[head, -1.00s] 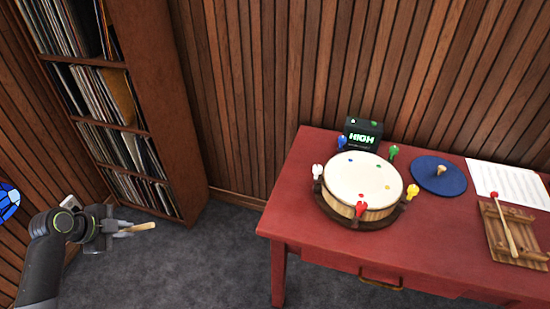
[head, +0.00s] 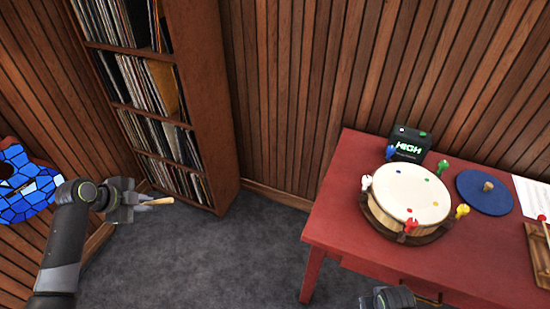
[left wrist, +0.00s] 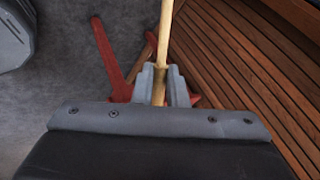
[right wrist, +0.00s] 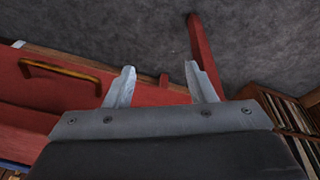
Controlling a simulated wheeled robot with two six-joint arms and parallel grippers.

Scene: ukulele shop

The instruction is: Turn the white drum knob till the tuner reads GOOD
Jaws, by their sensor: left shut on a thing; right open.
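The drum (head: 408,200) stands on the red table, with a cream skin and colored knobs around its rim. The white knob (head: 366,183) is on its left side, upright. The tuner (head: 408,144) stands behind the drum and reads HIGH in green. My left gripper (head: 143,200) is at the left, away from the table, shut on a thin wooden stick (head: 160,202); the stick also shows between its fingers in the left wrist view (left wrist: 165,40). My right gripper (right wrist: 163,85) is open and empty, by the table front; only part of that arm shows in the head view.
Blue, green, yellow and red knobs ring the drum. A blue round pad (head: 485,195) lies right of it, near a white sheet (head: 533,196). A record shelf (head: 210,100) stands at the back left. A blue ukulele-like object (head: 28,190) is at the far left.

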